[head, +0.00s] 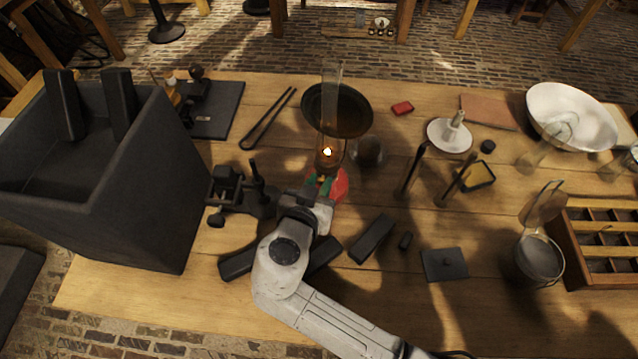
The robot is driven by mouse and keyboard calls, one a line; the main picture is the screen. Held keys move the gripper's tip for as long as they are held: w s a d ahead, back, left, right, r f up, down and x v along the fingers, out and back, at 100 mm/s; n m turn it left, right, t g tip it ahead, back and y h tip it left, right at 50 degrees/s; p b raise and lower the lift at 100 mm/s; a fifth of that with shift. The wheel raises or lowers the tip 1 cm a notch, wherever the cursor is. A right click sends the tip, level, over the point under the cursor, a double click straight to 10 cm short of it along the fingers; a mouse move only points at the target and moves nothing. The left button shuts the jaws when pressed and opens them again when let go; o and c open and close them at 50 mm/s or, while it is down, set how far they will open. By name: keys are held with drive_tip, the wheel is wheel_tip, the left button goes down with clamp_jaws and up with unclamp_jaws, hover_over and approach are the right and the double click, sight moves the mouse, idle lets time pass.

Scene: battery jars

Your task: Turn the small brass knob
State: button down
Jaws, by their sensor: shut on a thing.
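A lit lamp with a tall clear glass chimney (331,95) stands at the middle of the table. A small flame (327,152) burns low inside the chimney. A round red part (341,186) shows at the lamp's foot, partly behind my gripper. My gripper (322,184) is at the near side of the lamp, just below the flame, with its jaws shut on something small. The brass knob itself is hidden by the gripper and too small to make out.
A dark round dish (356,112) sits close behind the lamp. A black clamp-like device (238,192) stands left of my gripper. A big dark box (135,200) fills the left. Dark blocks (372,239) lie in front. Upright rods (412,170) stand to the right.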

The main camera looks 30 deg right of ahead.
drive_tip(key=shift+w+a+n+g+h, duration=0.1)
drive_tip(key=shift+n+g+h, duration=0.5)
drive_tip(key=shift+n, duration=0.5)
drive_tip(key=c, duration=1)
unclamp_jaws()
drive_tip(key=b+v, duration=0.1)
drive_tip(key=v, duration=0.9)
drive_tip(key=shift+s+a+r+b, duration=0.2)
drive_tip(key=shift+a+r+b, duration=0.05)
drive_tip(key=shift+b, duration=0.05)
